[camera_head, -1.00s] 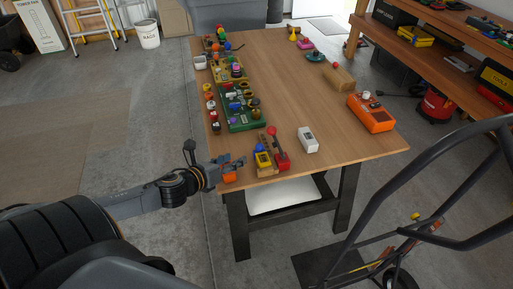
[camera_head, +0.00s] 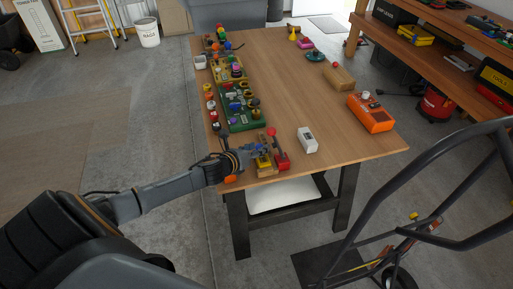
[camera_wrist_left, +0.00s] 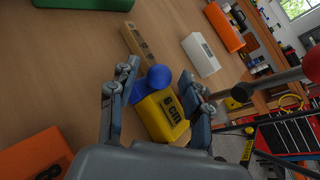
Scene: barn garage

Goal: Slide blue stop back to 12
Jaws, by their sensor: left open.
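The blue stop, with a round blue knob (camera_wrist_left: 159,77), sits on a wooden rail (camera_wrist_left: 137,40) with dark markings too small to read. A yellow block (camera_wrist_left: 165,115) labelled "8 cm" is right against the stop on its near side. It also shows in the head view (camera_head: 264,162). My left gripper (camera_wrist_left: 162,88) is open, with one finger on each side of the blue knob and yellow block. I cannot tell whether the fingers touch them. In the head view my left gripper (camera_head: 254,153) is at the table's near edge and largely hides the stop. My right gripper is not in view.
A red block with a red-knobbed lever (camera_head: 282,160) stands close to the right of the rail. A white box (camera_head: 307,140) is farther right. A green board of parts (camera_head: 241,118) lies behind. An orange block (camera_wrist_left: 35,155) is near my left finger. The table's middle is clear.

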